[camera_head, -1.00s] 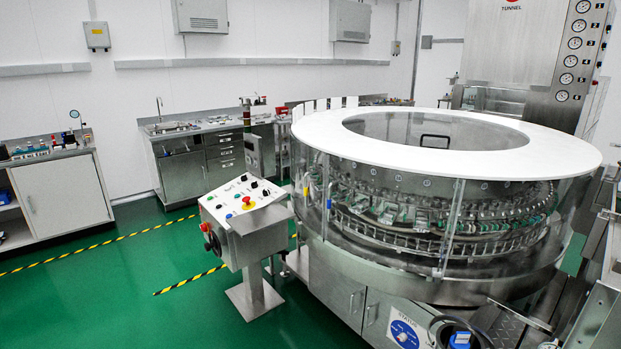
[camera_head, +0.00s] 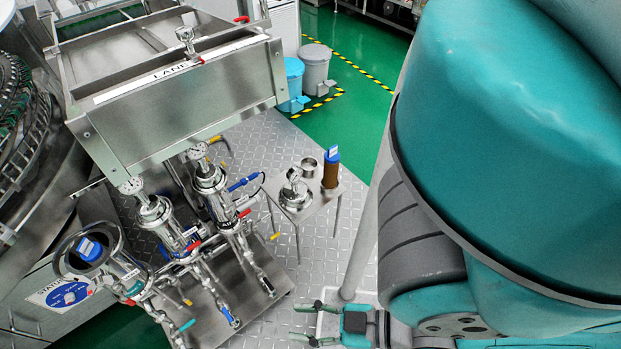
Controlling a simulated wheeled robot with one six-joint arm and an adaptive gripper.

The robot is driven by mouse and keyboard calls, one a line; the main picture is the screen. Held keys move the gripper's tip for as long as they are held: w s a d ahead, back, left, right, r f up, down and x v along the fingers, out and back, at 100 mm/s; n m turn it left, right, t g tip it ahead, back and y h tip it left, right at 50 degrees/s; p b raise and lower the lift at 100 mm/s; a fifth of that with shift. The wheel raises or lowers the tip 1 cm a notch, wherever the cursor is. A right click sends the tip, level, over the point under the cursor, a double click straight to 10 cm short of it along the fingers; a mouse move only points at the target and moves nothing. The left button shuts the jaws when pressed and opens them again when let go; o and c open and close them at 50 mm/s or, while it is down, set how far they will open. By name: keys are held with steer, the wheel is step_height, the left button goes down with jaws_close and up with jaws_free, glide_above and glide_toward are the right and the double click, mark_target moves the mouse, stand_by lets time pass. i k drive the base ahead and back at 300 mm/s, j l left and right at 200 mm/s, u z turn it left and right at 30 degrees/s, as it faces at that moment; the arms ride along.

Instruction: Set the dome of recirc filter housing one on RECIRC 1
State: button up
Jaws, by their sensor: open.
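A steel dome-like piece (camera_head: 296,194) with a small gauge on top sits on a small steel side table (camera_head: 318,207). Three filter housings stand in a row on a steel skid. The leftmost housing (camera_head: 124,272) has no dome and shows a blue cartridge top (camera_head: 90,248) inside its open mouth. The middle housing (camera_head: 155,212) and the right housing (camera_head: 210,180) carry domes with gauges. I cannot read a RECIRC 1 label on any of them. My gripper (camera_head: 299,322) is open and empty at the bottom, over the plate floor, apart from the table and housings.
A brown cartridge with a blue top (camera_head: 331,168) and a metal cup (camera_head: 309,167) share the side table. Pipes with coloured valve handles run around the housings. A steel trough (camera_head: 180,95) overhangs behind them. Blue (camera_head: 291,84) and grey (camera_head: 315,68) bins stand behind. My arm fills the right.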

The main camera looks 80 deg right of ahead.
mark_target(295, 196)
steer(key=k+j+z, duration=0.1)
steer(key=z, duration=0.35)
steer(key=k+z, duration=0.2)
steer(key=z, duration=0.3)
steer(key=k+z, duration=0.15)
steer(key=z, duration=0.3)
steer(key=k, duration=0.25)
steer(key=i+l+u, duration=0.1)
steer(key=u, duration=0.6)
steer(key=i+l+u, duration=0.15)
steer(key=l+u, duration=0.35)
steer(key=l, duration=0.3)
steer(key=l+u, duration=0.45)
steer(key=l, duration=0.9)
steer(key=k+l, duration=0.1)
steer(key=l, duration=0.55)
steer(key=i+u, duration=0.05)
